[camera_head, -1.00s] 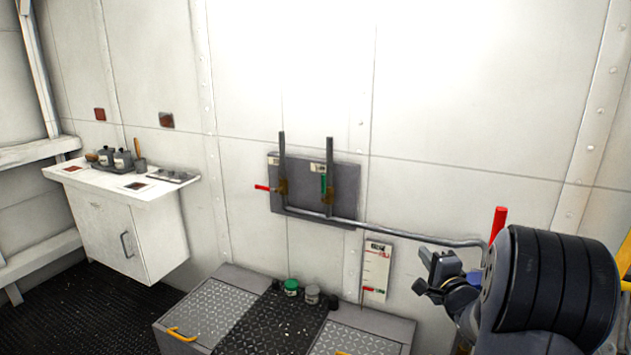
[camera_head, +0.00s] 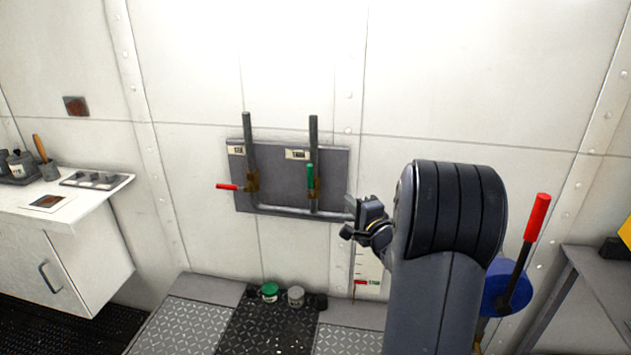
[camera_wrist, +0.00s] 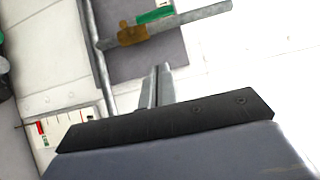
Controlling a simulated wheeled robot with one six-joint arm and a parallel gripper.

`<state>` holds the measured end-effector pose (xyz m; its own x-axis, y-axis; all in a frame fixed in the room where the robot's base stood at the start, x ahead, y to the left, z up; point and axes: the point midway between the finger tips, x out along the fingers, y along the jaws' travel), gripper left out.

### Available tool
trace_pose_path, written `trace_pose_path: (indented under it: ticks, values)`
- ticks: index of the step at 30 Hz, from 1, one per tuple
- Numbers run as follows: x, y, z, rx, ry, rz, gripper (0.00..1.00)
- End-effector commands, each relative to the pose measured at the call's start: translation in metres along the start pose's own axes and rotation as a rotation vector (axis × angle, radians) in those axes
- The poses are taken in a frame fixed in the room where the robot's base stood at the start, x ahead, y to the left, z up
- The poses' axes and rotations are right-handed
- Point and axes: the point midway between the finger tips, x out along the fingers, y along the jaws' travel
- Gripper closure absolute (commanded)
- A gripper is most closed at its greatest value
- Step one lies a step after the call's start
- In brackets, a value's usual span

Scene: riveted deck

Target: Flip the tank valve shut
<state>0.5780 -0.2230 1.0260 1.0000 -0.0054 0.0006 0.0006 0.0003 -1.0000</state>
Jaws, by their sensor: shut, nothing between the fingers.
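A grey wall panel (camera_head: 282,180) carries two upright pipes joined by a pipe along the bottom. The left brass valve (camera_head: 252,182) has a red handle (camera_head: 228,187) pointing left, across its pipe. The right brass valve (camera_head: 313,187) has a green handle (camera_head: 310,174) pointing up, along its pipe. Each has a small label; the right label (camera_head: 297,154) seems to read TANK. My gripper (camera_head: 364,212) is right of the panel's lower corner, apart from both handles. In the wrist view its shut, empty fingers (camera_wrist: 158,84) point towards the panel, with the green handle (camera_wrist: 155,15) beyond them.
A blue round body (camera_head: 506,288) with a red-gripped lever (camera_head: 537,217) stands right of my arm. A marked card (camera_head: 366,272) is partly hidden behind it. Green-lidded (camera_head: 269,291) and grey (camera_head: 296,296) jars stand on the deck lockers below. A white cabinet (camera_head: 75,250) is at left.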

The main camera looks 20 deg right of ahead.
Motion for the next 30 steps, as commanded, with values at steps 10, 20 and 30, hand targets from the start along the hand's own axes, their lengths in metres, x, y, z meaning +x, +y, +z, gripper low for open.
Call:
trace_pose_path:
  ticks: [10, 20, 30]
  values:
    - [0.008, 0.000, 0.000, 0.001, -0.001, 0.001, 1.00]
    - [0.070, -0.001, 0.001, 0.000, -0.003, -0.001, 1.00]
    - [0.119, 0.000, 0.019, 0.001, -0.003, 0.001, 1.00]
